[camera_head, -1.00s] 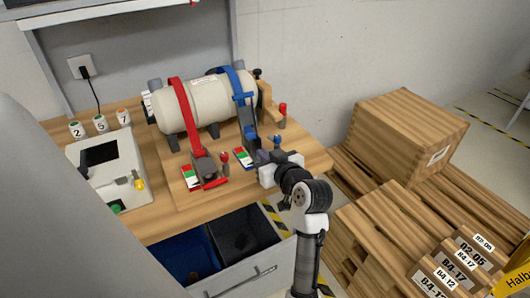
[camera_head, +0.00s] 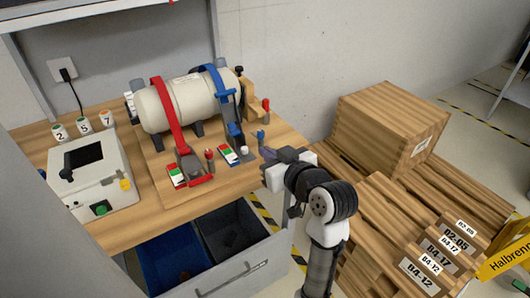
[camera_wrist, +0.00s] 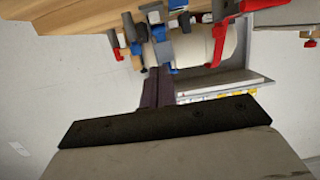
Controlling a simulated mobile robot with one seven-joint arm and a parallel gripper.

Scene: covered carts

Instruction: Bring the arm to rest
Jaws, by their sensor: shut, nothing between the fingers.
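My arm rises from the bottom of the head view, and my gripper (camera_head: 268,153) is at the front right edge of the wooden bench (camera_head: 130,225). In the wrist view my gripper (camera_wrist: 154,82) shows as two dark fingers shut together with nothing between them. Ahead of the fingers is the cream tank (camera_head: 182,104), lying in its stand under a red strap (camera_head: 165,115) and a blue strap (camera_head: 225,100). In the head view the fingertips are close to the blue strap's buckle end; whether they touch anything I cannot tell.
An open drawer (camera_head: 240,283) with blue and black bins juts out below the bench, left of my arm. A white device (camera_head: 105,175) stands on the bench's left. Wooden crates (camera_head: 385,125) on pallets fill the right side. A yellow sign (camera_head: 505,265) stands at far right.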

